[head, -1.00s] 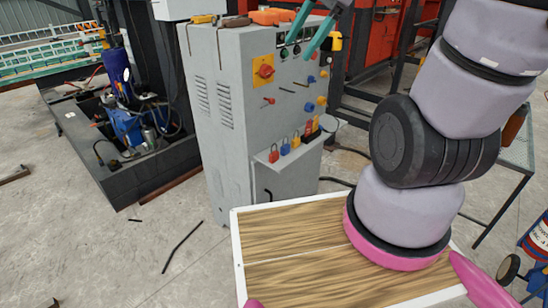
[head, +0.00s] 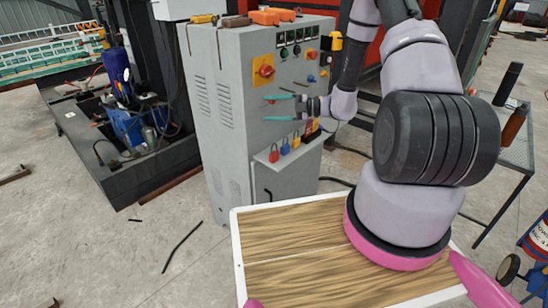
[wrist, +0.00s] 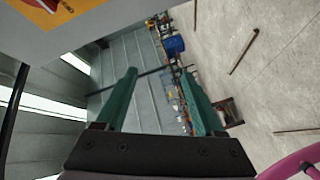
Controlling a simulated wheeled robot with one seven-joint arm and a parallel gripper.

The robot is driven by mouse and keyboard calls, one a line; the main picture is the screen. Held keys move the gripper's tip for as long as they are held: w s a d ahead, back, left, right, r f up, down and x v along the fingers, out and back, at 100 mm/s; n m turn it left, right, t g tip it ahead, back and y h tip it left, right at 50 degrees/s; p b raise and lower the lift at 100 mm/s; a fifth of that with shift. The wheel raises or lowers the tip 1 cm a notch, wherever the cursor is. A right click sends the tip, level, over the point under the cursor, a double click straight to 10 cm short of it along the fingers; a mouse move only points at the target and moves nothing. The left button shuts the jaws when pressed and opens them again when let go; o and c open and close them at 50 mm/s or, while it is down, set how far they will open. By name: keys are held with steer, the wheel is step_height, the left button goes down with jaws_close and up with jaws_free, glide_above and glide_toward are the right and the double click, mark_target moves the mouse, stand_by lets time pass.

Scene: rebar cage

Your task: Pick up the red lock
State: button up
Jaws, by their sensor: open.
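The red lock (head: 274,156) is a small padlock at the left end of a row of padlocks on the grey cabinet's small shelf. My gripper (head: 268,108) is in front of the cabinet's face, a little above the red lock and apart from it. Its two teal fingers are spread and point left, with nothing between them. In the wrist view the open fingers (wrist: 160,95) also show empty, and the red lock is not in that view.
The grey cabinet (head: 224,150) carries knobs and a yellow panel with a red switch (head: 265,71). A blue lock (head: 285,147) and a yellow lock (head: 295,141) sit right of the red one. A wood-topped surface (head: 300,240) is in front. Orange tools (head: 272,16) lie on top.

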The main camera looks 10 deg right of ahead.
steer(key=d+f+m+t+h, duration=0.2)
steer(key=f+m, duration=0.4)
steer(key=f, duration=0.1)
steer(key=d+f+m+t+h, duration=0.2)
steer(key=f+m+t, duration=0.1)
steer(key=f+m, duration=0.4)
steer(key=d+f+m+t+h, duration=0.1)
steer(key=d+f+m+t, duration=0.1)
steer(key=f+m, duration=0.5)
step_height(320, 180, down, 2)
steer(key=shift+w+d+f+t+h, duration=0.1)
steer(key=shift+f+t+h, duration=0.25)
steer(key=shift+t, duration=0.35)
steer(key=x, duration=1)
steer(key=shift+w+r, duration=0.25)
steer(key=shift+w, duration=0.05)
jaws_close()
step_height(320, 180, up, 10)
steer(key=shift+r, duration=0.1)
